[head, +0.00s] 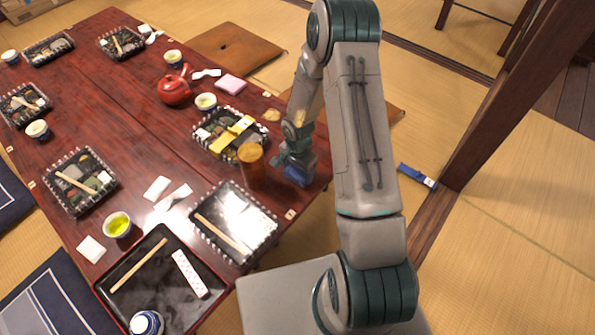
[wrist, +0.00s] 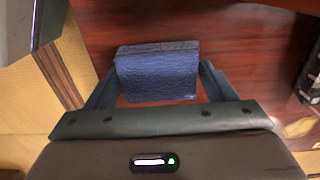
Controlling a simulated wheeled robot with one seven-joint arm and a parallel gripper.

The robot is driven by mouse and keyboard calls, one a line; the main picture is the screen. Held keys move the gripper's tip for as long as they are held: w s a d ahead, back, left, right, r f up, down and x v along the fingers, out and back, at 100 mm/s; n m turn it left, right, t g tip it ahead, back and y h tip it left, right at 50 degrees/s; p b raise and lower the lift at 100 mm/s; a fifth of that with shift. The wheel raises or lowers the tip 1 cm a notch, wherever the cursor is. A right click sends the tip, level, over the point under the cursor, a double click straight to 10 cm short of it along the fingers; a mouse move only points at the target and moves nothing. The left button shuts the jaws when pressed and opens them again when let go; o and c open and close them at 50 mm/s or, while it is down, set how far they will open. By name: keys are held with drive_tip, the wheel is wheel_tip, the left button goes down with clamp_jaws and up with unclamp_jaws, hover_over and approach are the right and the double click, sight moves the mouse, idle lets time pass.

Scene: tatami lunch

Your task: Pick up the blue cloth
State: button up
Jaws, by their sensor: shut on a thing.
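The blue cloth (wrist: 157,72) is a folded, textured block between the two fingers of my gripper (wrist: 155,88) in the wrist view. The fingers are shut on its left and right sides. In the head view my gripper (head: 292,170) is at the right edge of the red table, and the blue cloth (head: 298,176) shows partly beneath it. I cannot tell whether the cloth still touches the table top.
An amber cup (head: 251,165) stands close to the left of my gripper. A bento box with a yellow item (head: 232,138) lies beyond it, and a lidded box (head: 234,222) nearer. A wooden post (head: 500,100) stands at right. A blue-and-white packet (head: 417,176) lies on the floor.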

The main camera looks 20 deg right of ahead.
drive_tip(key=r, duration=0.1)
drive_tip(key=d+r+p, duration=0.1)
drive_tip(key=r, duration=0.2)
drive_tip(key=shift+d+r+p, duration=0.15)
drive_tip(key=shift+d+p, duration=0.1)
drive_tip(key=shift+p, duration=0.1)
drive_tip(key=d+r+p, duration=0.2)
drive_tip(key=d+r, duration=0.3)
drive_tip(key=d, duration=0.5)
drive_tip(key=shift+w+r+p, duration=0.15)
drive_tip(key=shift+r+p, duration=0.25)
drive_tip(key=shift+d, duration=0.1)
